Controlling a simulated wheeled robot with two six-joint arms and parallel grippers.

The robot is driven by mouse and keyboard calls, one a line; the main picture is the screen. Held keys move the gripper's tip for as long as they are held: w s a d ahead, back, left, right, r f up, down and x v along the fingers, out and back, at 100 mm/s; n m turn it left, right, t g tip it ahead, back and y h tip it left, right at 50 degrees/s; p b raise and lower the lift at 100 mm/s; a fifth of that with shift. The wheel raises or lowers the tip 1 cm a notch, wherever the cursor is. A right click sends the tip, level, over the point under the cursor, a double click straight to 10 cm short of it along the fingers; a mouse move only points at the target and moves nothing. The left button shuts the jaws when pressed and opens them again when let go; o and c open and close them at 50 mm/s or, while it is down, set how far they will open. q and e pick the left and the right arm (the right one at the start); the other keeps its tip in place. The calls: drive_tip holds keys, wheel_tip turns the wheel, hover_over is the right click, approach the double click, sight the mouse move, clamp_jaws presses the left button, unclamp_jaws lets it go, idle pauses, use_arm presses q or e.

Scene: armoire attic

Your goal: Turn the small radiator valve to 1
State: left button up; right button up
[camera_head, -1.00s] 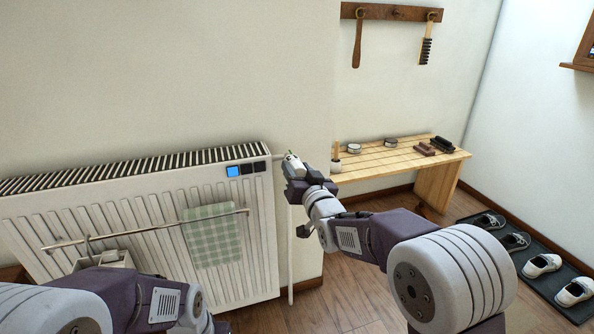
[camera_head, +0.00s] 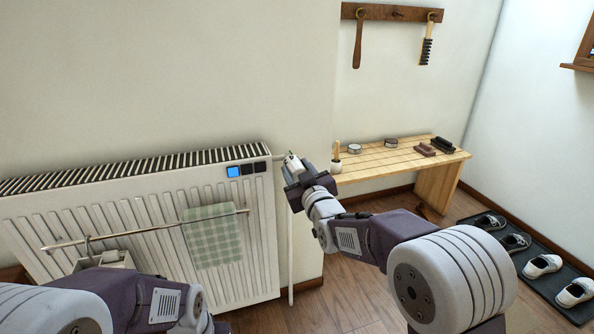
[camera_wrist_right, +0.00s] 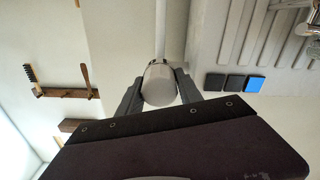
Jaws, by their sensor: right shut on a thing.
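The small radiator valve (camera_head: 291,160) is a white rounded knob at the radiator's upper right corner, partly hidden by my right gripper in the head view. In the right wrist view the valve (camera_wrist_right: 159,84) shows pale and round between two dark fingers. My right gripper (camera_head: 293,170) is shut on it, with one finger on each side, as the right wrist view of the gripper (camera_wrist_right: 158,90) also shows. No number or mark on the valve can be read. My left arm is at the lower left of the head view; its gripper is out of sight.
The white radiator (camera_head: 262,220) carries a towel rail (camera_head: 160,229) with a green checked towel (camera_head: 212,238). A small panel (camera_head: 247,170) with a lit blue square is near the valve.

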drive_tip(key=shift+n, duration=1.8)
drive_tip(key=shift+f, duration=0.1)
drive_tip(key=o, duration=1.4)
drive_tip(key=shift+c, duration=0.2)
drive_tip(key=shift+s, duration=0.1)
